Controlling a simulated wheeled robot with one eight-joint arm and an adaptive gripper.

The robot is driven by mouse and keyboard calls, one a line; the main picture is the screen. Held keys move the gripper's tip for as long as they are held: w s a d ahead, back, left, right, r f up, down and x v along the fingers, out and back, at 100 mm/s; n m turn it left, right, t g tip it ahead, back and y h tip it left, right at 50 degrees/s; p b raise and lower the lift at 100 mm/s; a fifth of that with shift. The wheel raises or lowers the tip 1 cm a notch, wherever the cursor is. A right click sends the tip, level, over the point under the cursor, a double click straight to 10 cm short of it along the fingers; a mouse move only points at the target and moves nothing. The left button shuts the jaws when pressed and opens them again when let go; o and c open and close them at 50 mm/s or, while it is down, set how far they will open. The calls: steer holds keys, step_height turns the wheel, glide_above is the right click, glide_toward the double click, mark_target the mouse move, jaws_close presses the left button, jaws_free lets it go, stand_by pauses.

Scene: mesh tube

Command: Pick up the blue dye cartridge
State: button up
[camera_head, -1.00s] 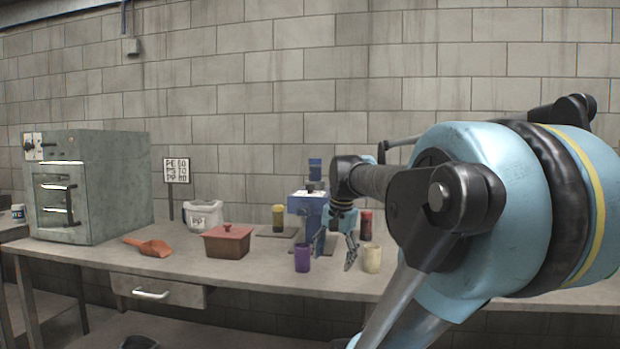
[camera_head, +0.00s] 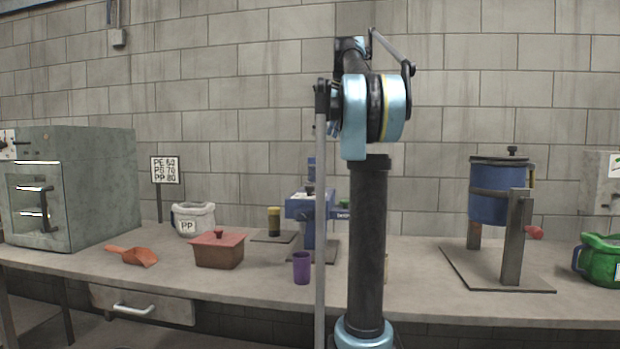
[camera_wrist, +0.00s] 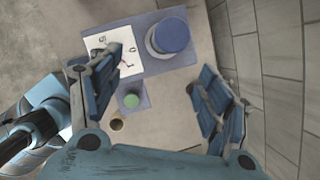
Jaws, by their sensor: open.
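I cannot pick out the blue dye cartridge with certainty. In the wrist view a round blue-topped object (camera_wrist: 172,36) stands at the top on a blue-grey surface; I cannot tell if it is the cartridge or part of the blue machine. My gripper (camera_wrist: 158,65) is open and empty in the wrist view, with its fingers well apart and the round blue top beyond them. A yellow cylinder with a dark lower part (camera_head: 274,221) stands left of the blue machine (camera_head: 308,208) in the head view.
A blue drum (camera_head: 497,194) on a stand and a green container (camera_head: 603,262) are right. A green round thing (camera_wrist: 131,101) shows in the wrist view.

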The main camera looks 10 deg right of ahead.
steer(key=w+r+m, duration=0.1)
steer(key=w, duration=0.1)
glide_above(313, 169)
steer(key=w+d, duration=0.2)
step_height(313, 169, down, 10)
steer(key=shift+a+r, duration=0.1)
steer(key=shift+r, duration=0.05)
steer(key=shift+x, duration=3.2)
steer(key=shift+s, duration=0.15)
steer(key=c, duration=1.3)
